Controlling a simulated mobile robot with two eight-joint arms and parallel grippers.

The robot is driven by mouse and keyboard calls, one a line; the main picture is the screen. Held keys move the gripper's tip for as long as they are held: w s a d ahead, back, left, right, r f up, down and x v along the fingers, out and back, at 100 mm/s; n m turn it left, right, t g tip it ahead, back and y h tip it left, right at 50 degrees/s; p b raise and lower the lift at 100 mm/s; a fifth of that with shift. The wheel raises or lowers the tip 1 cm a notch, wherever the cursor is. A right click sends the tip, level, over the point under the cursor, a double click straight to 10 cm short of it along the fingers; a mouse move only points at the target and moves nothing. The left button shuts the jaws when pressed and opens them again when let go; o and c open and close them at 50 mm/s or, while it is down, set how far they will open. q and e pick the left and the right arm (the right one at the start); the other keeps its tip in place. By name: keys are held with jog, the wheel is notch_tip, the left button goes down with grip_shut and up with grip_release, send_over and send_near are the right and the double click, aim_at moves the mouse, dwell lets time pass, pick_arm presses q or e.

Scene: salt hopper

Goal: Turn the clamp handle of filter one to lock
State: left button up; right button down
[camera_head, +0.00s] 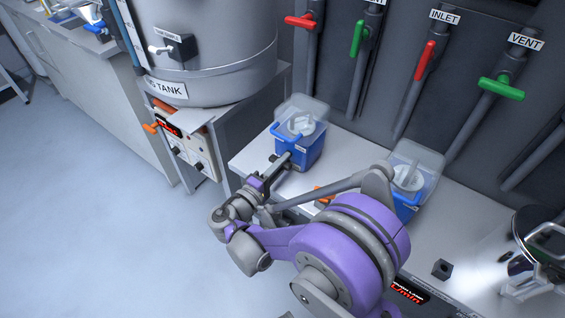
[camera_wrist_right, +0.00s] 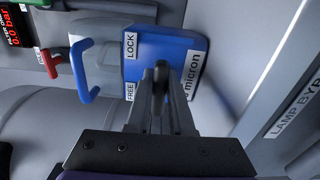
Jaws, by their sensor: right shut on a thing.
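A blue filter housing with a clear lid (camera_head: 302,143) stands at the left end of the white bench. A second blue filter (camera_head: 407,190) stands to its right, partly hidden by my arm. My right gripper (camera_head: 282,163) is at the front of the left housing. In the right wrist view, its fingers (camera_wrist_right: 158,95) are shut on a dark bar, apparently the clamp handle (camera_wrist_right: 158,82), in front of the blue face (camera_wrist_right: 190,60). LOCK is printed above FREE left of the fingers. The fingers hide part of the handle. My left gripper is not in view.
A U-shaped blue handle (camera_wrist_right: 82,70) is on the clear lid side in the wrist view. A large grey tank (camera_head: 205,45) stands behind on the left. Red and green valve handles (camera_head: 424,60) line the back wall. A small black block (camera_head: 441,268) lies on the bench.

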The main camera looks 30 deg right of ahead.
jog(key=c, duration=0.8)
grip_release()
jog(key=p+v, duration=0.1)
jog(key=v, duration=1)
jog(key=shift+d, duration=0.1)
